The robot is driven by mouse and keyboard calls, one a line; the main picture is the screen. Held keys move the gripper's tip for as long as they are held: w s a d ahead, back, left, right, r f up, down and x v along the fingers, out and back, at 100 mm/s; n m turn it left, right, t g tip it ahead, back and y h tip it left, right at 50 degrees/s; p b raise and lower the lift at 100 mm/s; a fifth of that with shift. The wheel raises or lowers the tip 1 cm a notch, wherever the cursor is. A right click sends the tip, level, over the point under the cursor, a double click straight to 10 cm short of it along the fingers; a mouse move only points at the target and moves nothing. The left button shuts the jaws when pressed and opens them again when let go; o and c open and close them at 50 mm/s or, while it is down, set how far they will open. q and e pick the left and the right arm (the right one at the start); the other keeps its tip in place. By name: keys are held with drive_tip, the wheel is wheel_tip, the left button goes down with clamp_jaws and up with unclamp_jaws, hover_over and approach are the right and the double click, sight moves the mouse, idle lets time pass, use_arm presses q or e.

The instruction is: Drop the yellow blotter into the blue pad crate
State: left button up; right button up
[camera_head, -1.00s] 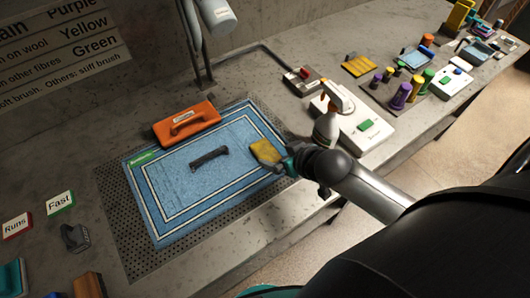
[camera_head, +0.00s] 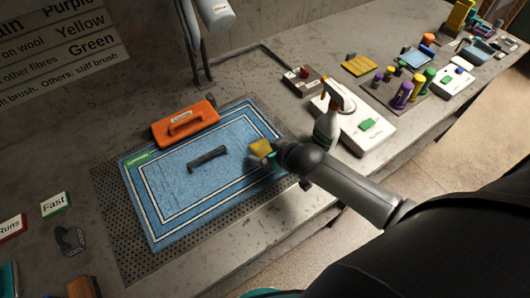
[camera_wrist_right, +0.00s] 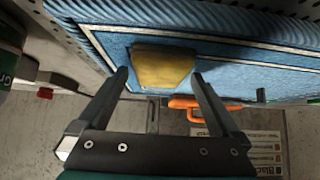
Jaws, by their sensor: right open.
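The yellow blotter (camera_head: 261,147) lies on the right part of the blue rug (camera_head: 165,208), partly covered by my right gripper in the head view. My right gripper (camera_head: 270,155) is low over the rug's right edge. In the right wrist view its fingers (camera_wrist_right: 160,80) are apart, and the blotter (camera_wrist_right: 163,68) shows between and beyond the tips, with no clear contact. A small blue open box (camera_head: 483,50), which may be the pad crate, stands at the far right of the bench. My left gripper is not in view.
A spray bottle (camera_head: 327,128) and a white box (camera_head: 352,126) stand right of my right gripper. Several coloured bottles (camera_head: 403,95) stand farther right.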

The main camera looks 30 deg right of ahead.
drive_tip(key=shift+c, duration=0.2)
drive_tip(key=c, duration=1.2)
drive_tip(key=shift+r, duration=0.2)
